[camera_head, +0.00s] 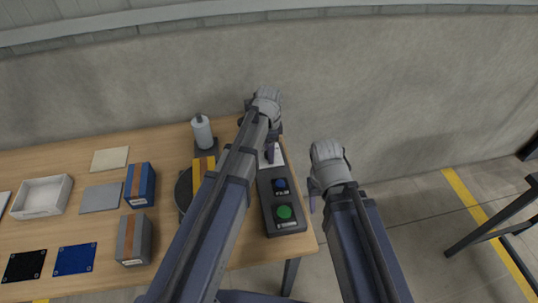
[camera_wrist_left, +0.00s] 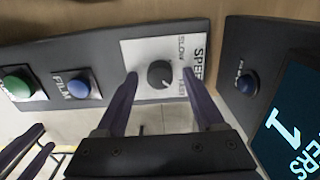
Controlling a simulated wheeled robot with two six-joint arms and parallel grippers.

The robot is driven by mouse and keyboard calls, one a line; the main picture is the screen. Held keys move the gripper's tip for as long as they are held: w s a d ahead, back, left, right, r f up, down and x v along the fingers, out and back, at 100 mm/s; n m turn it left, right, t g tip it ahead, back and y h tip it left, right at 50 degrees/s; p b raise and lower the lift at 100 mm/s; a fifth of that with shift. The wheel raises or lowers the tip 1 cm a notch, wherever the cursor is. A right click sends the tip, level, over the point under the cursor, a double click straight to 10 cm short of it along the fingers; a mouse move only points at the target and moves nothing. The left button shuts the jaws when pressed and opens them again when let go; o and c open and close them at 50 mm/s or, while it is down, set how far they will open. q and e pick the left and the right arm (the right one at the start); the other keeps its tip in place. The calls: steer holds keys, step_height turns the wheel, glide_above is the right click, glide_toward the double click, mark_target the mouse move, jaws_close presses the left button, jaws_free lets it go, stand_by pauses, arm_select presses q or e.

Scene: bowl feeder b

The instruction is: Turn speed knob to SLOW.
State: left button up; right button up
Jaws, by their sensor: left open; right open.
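The speed knob (camera_wrist_left: 160,74) is a round black dial on a white plate (camera_wrist_left: 140,52) lettered SPEED, with SLOW and what looks like FAST beside it. Which way the knob points is too small to tell. In the left wrist view my left gripper (camera_wrist_left: 161,76) is open, with one finger on either side of the knob; contact cannot be told. In the head view my left gripper (camera_head: 269,152) is over the far end of the control box (camera_head: 268,212) and mostly hides the knob. My right gripper (camera_head: 313,193) is open and empty, right of the box, off the table edge.
The box carries a green button (camera_head: 284,212) and a blue button (camera_head: 280,183).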

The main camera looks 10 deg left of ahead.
arm_select(q)
jaws_close()
stand_by(0.7)
